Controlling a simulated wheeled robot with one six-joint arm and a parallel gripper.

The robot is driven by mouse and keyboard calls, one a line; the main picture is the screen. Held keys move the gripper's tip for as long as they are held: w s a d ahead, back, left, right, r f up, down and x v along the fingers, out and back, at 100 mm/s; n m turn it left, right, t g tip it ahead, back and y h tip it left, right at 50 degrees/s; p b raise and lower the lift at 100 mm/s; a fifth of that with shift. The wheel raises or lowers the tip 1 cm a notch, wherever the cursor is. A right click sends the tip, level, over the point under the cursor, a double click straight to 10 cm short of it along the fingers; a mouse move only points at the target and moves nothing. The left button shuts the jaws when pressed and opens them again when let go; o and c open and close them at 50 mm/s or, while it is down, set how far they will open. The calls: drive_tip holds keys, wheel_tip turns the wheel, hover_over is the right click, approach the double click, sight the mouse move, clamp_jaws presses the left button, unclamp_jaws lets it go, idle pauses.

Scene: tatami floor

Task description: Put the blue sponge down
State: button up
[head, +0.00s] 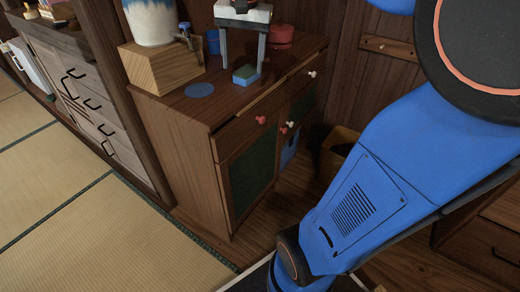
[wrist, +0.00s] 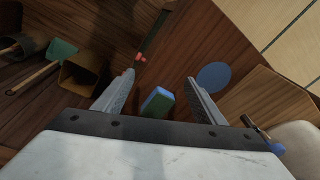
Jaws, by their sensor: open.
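The blue sponge (head: 245,76), with a green face, lies on the wooden cabinet top (head: 165,108). It also shows in the wrist view (wrist: 157,103), between my two fingers with gaps on both sides. My gripper (head: 243,68) is open above the cabinet top, its fingers pointing down on either side of the sponge; it also shows in the wrist view (wrist: 160,78). A flat blue disc (head: 200,90) lies bare on the cabinet top, left of the sponge. In the wrist view the disc (wrist: 214,76) is beyond the right finger.
A white and blue jar with a tap (head: 152,22) stands on a wooden block (head: 160,68) at the left. A blue cup (head: 213,41) and a red pot (head: 280,36) stand behind my gripper. Red knobs (head: 261,120) stick out of the cabinet front.

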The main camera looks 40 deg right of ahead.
drive_tip(key=s+a+f+n+t, duration=0.1)
drive_tip(key=s+a+f+n, duration=0.3)
drive_tip(key=s+f, duration=0.3)
drive_tip(key=s+a+f+n+t, duration=0.2)
drive_tip(key=s+f, duration=0.6)
drive_tip(key=s, duration=0.4)
drive_tip(key=a+n, duration=0.1)
drive_tip(key=n, duration=0.1)
drive_tip(key=shift+a+f+n, duration=0.2)
drive_tip(key=shift+a+n, duration=0.15)
drive_tip(key=shift+n, duration=0.05)
drive_tip(key=shift+o, duration=0.6)
drive_tip(key=shift+r, duration=0.1)
drive_tip(key=w+d+r+m+g+h, duration=0.1)
drive_tip(key=w+d+r+m, duration=0.3)
drive_tip(key=w+r, duration=0.45)
drive_tip(key=w+d+r+m+g+h, duration=0.1)
drive_tip(key=w+d+r+m+h, duration=0.1)
drive_tip(key=w+r+m, duration=0.6)
drive_tip(key=w+d+r+m+g+h, duration=0.1)
drive_tip(key=w+d+r+m, duration=0.15)
drive_tip(key=w+r, duration=0.6)
hover_over(247, 70)
drive_tip(key=s+a, duration=0.1)
drive_tip(key=a, duration=0.2)
drive_tip(key=shift+n, duration=0.25)
drive_tip(key=f, duration=1.3)
drive_tip(key=shift+d, duration=0.25)
drive_tip(key=shift+x, duration=2.8)
